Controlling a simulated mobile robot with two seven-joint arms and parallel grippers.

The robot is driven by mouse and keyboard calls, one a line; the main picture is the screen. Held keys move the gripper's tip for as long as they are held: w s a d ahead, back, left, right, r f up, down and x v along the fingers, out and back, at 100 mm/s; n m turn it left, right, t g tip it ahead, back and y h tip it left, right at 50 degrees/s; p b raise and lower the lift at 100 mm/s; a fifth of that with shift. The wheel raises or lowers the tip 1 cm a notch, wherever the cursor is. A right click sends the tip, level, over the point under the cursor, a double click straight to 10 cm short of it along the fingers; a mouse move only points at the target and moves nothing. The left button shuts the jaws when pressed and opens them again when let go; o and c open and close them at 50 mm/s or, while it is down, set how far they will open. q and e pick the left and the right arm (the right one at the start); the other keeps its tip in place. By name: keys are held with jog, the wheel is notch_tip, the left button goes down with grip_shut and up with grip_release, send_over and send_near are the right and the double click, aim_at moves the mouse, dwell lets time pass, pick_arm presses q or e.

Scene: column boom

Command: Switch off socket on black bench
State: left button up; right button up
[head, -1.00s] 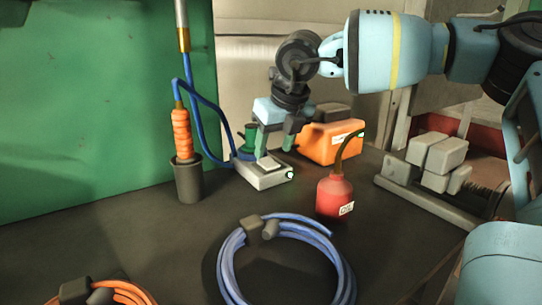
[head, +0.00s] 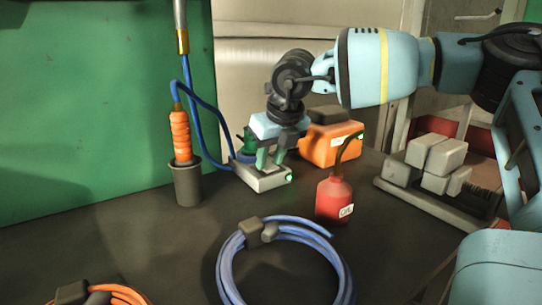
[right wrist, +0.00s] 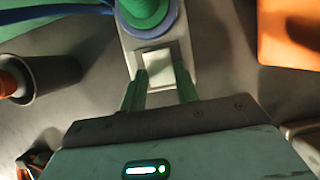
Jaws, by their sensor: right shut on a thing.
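The socket (head: 264,181) is a small grey box on the black bench (head: 130,240), with a lit green lamp (head: 289,179) at its right end. A green plug (right wrist: 148,10) with a blue collar sits in it. Beside the plug is a pale rocker switch (right wrist: 157,68) in a dark frame. My right gripper (head: 271,164) is over the socket, pointing down. In the right wrist view its fingertips (right wrist: 160,76) lie on either side of the switch, shut on it. The fingers partly hide the switch in the head view. My left gripper is not in view.
An orange box (head: 322,150) is behind right, and a red oil can (head: 331,201) in front right. A blue hose coil (head: 228,262) lies in front. A grey vise-like block (head: 435,160) is at right.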

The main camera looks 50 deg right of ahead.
jog(key=shift+w+d+r+g+p, duration=0.1)
jog(key=shift+w+r+g+p, duration=0.1)
jog(key=shift+g+p, duration=0.45)
jog(key=shift+w+g+y+p, duration=0.2)
jog(key=shift+g+y+p, duration=0.25)
jog(key=shift+g, duration=0.3)
jog(key=o, duration=1)
